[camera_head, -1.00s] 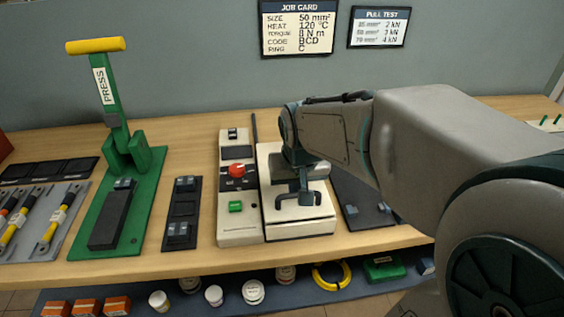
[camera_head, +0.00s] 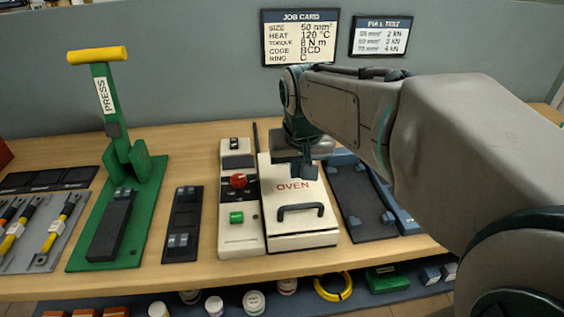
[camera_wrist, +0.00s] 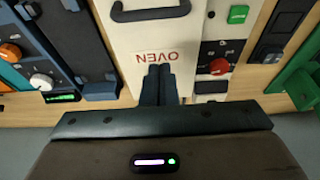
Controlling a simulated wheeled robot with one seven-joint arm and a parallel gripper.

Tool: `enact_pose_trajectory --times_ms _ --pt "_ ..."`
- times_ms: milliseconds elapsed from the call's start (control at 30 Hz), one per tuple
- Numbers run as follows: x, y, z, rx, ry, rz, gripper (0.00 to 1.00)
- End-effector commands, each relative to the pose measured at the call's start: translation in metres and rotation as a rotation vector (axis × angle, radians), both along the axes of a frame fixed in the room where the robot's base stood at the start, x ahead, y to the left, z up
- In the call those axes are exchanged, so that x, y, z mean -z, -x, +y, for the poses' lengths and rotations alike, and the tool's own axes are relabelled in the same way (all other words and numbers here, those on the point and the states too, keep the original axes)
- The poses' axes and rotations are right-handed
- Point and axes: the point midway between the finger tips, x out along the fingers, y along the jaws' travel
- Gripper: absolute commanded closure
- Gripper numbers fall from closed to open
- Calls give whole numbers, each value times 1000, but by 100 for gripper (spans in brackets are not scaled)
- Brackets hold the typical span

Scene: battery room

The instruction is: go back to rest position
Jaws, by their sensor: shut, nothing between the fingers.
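My gripper (camera_head: 303,172) is above the back part of the white oven (camera_head: 290,243) in the head view, apart from its handle. The wrist view shows my gripper (camera_wrist: 159,72) with its two dark fingers together and nothing between them, over the edge of the oven lid (camera_wrist: 122,42) near the OVEN lettering. The oven lid looks closed, and its dark handle (camera_head: 300,208) is clear of the fingers. The handle also shows in the wrist view (camera_wrist: 150,14).
The oven's control panel (camera_head: 238,160) with a red knob and a green button stands left of it. The green press (camera_head: 150,190) with a yellow handle is further left. A dark fixture (camera_head: 362,215) lies right of the oven. A lower shelf holds tubs and boxes.

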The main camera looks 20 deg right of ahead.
Motion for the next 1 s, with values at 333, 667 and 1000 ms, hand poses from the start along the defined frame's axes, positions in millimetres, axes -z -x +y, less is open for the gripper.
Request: enact_pose_trajectory --times_ms 333,667,1000 --pt "-15 33 3 -24 -1 15 100" --pt "22 107 9 -91 -6 61 100" --pt "29 114 10 -98 -5 66 100"
